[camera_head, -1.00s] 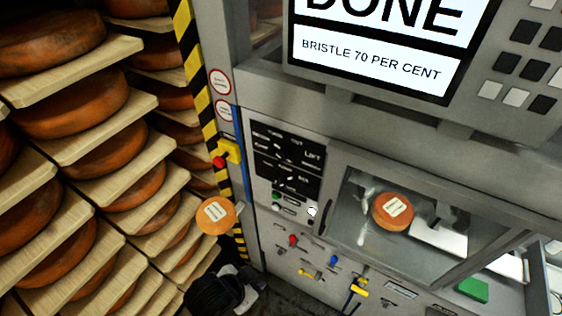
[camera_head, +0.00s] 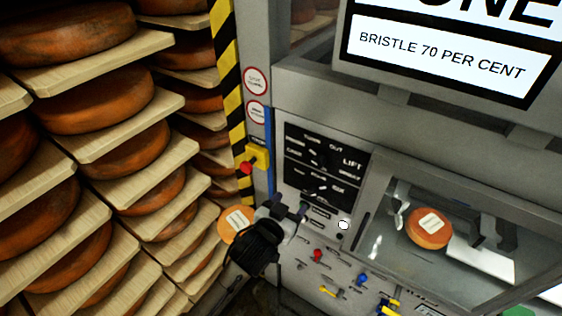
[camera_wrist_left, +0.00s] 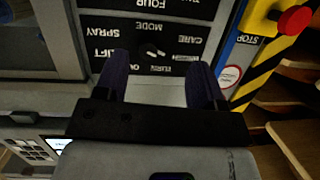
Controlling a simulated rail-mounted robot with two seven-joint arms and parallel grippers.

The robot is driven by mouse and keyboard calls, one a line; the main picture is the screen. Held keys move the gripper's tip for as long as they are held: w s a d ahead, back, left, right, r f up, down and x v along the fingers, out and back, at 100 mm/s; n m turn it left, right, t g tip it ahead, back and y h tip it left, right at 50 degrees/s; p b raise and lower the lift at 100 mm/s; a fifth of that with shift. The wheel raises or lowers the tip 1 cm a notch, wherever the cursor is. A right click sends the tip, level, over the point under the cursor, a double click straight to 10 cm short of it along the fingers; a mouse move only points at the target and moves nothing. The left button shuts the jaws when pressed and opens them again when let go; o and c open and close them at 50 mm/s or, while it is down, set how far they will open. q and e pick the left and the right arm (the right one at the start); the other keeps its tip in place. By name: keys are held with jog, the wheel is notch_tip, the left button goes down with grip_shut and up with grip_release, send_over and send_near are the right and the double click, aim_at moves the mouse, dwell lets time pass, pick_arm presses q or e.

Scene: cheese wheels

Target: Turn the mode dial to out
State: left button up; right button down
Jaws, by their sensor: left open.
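The mode dial (camera_wrist_left: 150,50) is a small dark knob on a black panel, upside down in the left wrist view. The labels MODE, SPRAY, CARE, TURN and LIFT are around it; its exact pointing is too dark to tell. In the head view the panel (camera_head: 345,146) is left of the glass window, with OUT at its top. My left gripper (camera_wrist_left: 158,82) is open and empty, its two dark fingers either side of the dial in the picture, with no visible contact. In the head view my left gripper (camera_head: 299,211) is just below the panel. My right gripper is not in view.
A yellow box with a red button (camera_head: 247,167) is left of the panel. Coloured levers (camera_head: 317,256) are below. Racks of cheese wheels (camera_head: 110,100) fill the left. One wheel (camera_head: 428,229) sits behind the window; a labelled orange wheel (camera_head: 236,222) is beside my left arm.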

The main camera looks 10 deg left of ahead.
aim_at(317, 165)
pick_arm(q)
jog(key=w+d+r, duration=0.1)
jog(key=w+d, duration=0.1)
jog(key=w, duration=0.2)
jog(key=w+d+r+n+t+h+p, duration=0.1)
jog(key=w, duration=0.3)
jog(key=w+d+r+n+t+h+p, duration=0.1)
jog(key=w+d, duration=0.1)
jog(key=w, duration=0.3)
jog(key=shift+d+r, duration=0.15)
jog(key=shift+d, duration=0.2)
jog(key=shift+c, duration=0.3)
jog(key=c, duration=0.8)
jog(key=shift+c, duration=0.2)
